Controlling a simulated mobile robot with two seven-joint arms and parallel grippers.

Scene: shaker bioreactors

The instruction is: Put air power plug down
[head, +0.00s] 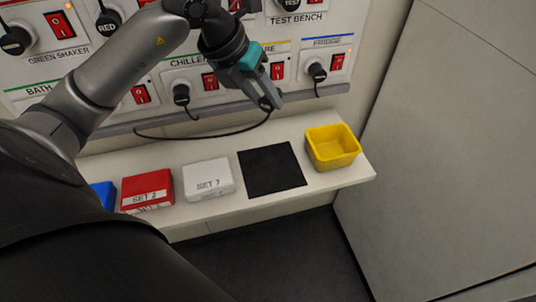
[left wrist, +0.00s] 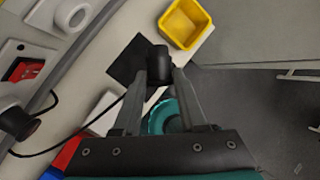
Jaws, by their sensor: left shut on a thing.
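My left gripper (head: 271,100) is shut on a black power plug (head: 265,103) in front of the socket panel, above the shelf. In the left wrist view the plug (left wrist: 157,58) sits between the two fingertips (left wrist: 160,78). A black cable (head: 205,137) hangs from the plug and loops left along the panel's lower edge. A black square mat (head: 272,170) lies flat on the white shelf, below the gripper; it also shows behind the plug in the left wrist view (left wrist: 124,67). My right gripper is not in view.
A yellow bin (head: 333,148) stands right of the mat on the shelf (head: 352,172). A white SET 7 box (head: 208,180), a red box (head: 147,190) and a blue box (head: 104,194) stand to the left. The panel (head: 170,75) has red switches and other plugs in sockets.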

